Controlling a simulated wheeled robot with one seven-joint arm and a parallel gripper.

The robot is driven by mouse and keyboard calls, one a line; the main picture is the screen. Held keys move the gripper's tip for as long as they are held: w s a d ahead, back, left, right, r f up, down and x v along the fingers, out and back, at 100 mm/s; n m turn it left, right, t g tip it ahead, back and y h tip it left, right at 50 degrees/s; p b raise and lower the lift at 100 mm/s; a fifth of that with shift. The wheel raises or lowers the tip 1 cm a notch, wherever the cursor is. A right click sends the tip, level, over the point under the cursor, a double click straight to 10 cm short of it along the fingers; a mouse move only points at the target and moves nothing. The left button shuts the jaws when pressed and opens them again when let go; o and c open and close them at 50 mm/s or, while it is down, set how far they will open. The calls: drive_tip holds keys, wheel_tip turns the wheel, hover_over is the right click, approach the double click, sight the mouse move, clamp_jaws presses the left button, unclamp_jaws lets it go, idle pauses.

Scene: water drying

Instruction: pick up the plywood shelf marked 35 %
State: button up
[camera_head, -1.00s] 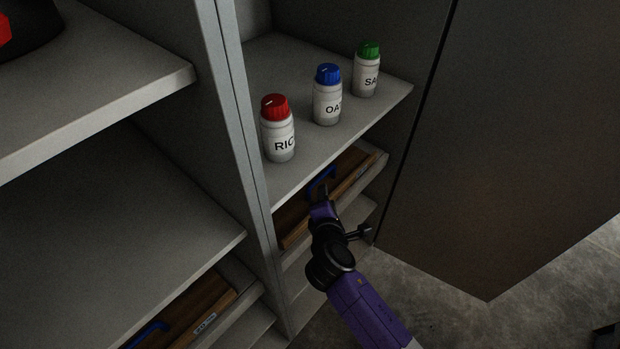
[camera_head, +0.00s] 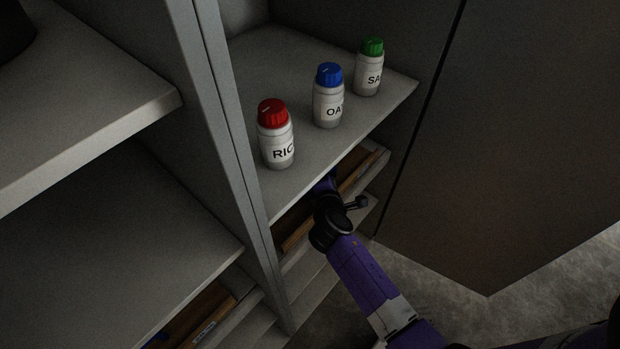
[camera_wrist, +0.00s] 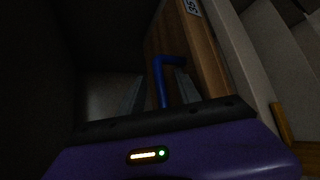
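A brown plywood shelf (camera_head: 353,170) lies in the compartment under the bottle shelf. In the wrist view the plywood shelf (camera_wrist: 204,48) carries a label (camera_wrist: 193,7) that reads "35", partly cut off by the frame's top edge. A blue handle (camera_wrist: 162,78) stands on it. My gripper (camera_wrist: 158,92) has its two grey fingers apart, one on each side of the blue handle. Whether they touch it cannot be told. In the head view my gripper (camera_head: 325,185) reaches under the bottle shelf, and its fingertips are hidden.
Bottles with red (camera_head: 276,135), blue (camera_head: 328,97) and green (camera_head: 369,68) caps stand on the shelf above my gripper. A dark door panel (camera_head: 510,150) is to the right. Another wooden board (camera_head: 205,308) lies in the lower left compartment.

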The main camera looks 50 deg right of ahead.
drive_tip(key=shift+x, duration=0.85)
drive_tip(key=shift+a, duration=0.1)
clamp_jaws()
idle(0.6)
drive_tip(key=shift+w+r, duration=0.1)
drive_tip(key=shift+r, duration=0.05)
